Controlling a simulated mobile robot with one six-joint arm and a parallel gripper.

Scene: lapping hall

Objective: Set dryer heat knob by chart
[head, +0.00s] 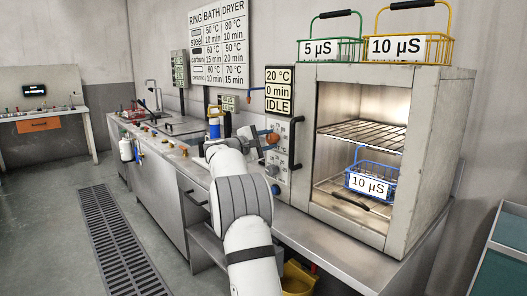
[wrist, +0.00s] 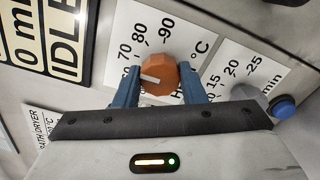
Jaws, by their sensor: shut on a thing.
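My gripper (wrist: 161,72) is shut on the orange heat knob (wrist: 158,80), one blue finger on each side. The knob's white mark points left, a little below the 70; the 80 and 90 stand above it. A finger covers part of the scale (wrist: 144,36). In the head view my gripper (head: 262,139) is at the dryer's panel. The display (head: 279,90) reads 20 °C, 0 min, IDLE.
Green (head: 337,50) and yellow (head: 411,48) baskets stand on top. A grey minute knob (wrist: 274,92) and blue button (wrist: 284,106) are close right of my gripper.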

